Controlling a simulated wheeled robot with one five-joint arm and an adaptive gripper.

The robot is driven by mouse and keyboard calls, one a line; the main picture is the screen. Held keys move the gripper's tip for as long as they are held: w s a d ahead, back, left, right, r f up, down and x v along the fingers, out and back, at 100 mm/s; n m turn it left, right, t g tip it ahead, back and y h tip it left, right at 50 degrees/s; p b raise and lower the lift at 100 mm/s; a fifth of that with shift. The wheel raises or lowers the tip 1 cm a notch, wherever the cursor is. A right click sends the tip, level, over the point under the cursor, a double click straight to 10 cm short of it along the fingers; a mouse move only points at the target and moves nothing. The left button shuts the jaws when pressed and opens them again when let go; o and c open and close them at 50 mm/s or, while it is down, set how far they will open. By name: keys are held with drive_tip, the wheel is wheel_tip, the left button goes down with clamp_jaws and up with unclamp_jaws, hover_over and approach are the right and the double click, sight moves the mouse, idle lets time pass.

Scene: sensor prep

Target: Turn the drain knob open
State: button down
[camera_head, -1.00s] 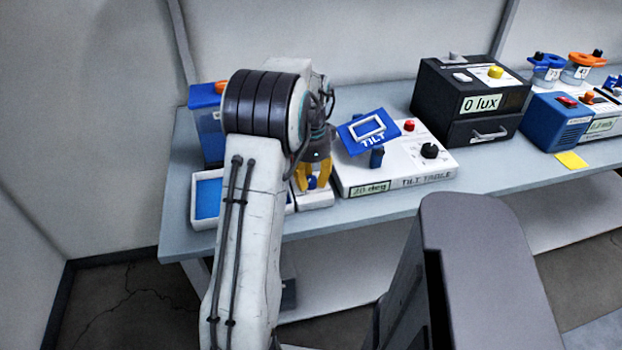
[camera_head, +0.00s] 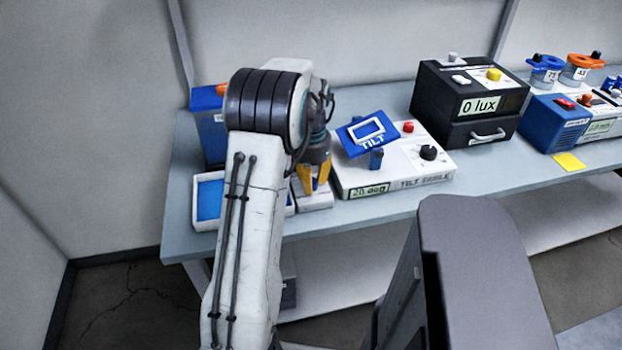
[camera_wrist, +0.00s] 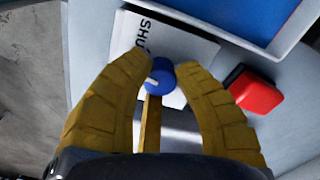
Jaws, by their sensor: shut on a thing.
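The drain knob (camera_wrist: 162,80) is a small blue round knob with a white pointer mark, seen in the wrist view on a white plate (camera_wrist: 185,45) lettered "SHU", the rest of the word being covered. My gripper (camera_wrist: 168,70) has its two yellow fingers shut on the knob, one on each side. In the head view, my gripper (camera_head: 314,180) points down over the white box (camera_head: 315,203) at the bench's front edge, and the fingers hide the knob there.
A white-rimmed tray with a blue inside (camera_head: 208,200) lies left of the box. A red block (camera_wrist: 254,93) sits close beside the knob. The tilt table (camera_head: 400,184) stands just right of my gripper, with a black light box (camera_head: 468,105) farther right.

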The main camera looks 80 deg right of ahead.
drive_tip(key=n, duration=0.5)
drive_tip(key=shift+a+f+n+p, duration=0.1)
drive_tip(key=shift+f+n+p, duration=0.05)
drive_tip(key=shift+n+p, duration=0.2)
drive_tip(key=n, duration=0.5)
drive_tip(key=shift+n, duration=0.25)
drive_tip(key=c, duration=0.9)
unclamp_jaws()
wheel_tip(320, 180, up, 12)
idle(0.9)
